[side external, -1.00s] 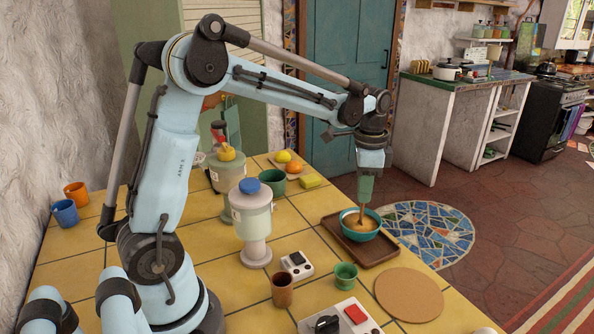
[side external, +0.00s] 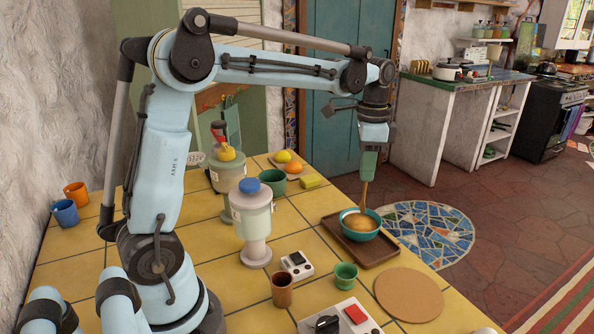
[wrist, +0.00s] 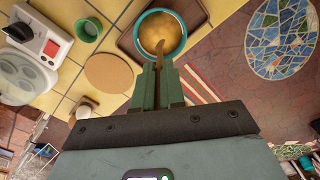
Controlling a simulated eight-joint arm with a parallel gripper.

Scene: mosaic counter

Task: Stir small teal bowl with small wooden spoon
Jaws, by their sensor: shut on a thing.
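The small teal bowl (side external: 344,232) sits on the brown tray near the table's far right side, with a tan-brown content inside. It also shows at the top of the wrist view (wrist: 182,50). My gripper (side external: 368,177) is above the bowl, pointing down, shut on the small wooden spoon (side external: 363,197). In the wrist view the spoon (wrist: 160,58) runs from between my green fingers (wrist: 160,84) into the bowl. The spoon's lower end is over or in the content; its depth cannot be told.
The brown tray (side external: 378,254) lies under the bowl. A round cork mat (side external: 408,295), a green cup (side external: 346,276), a brown cup (side external: 282,290) and a blue-lidded container (side external: 253,220) stand nearer.

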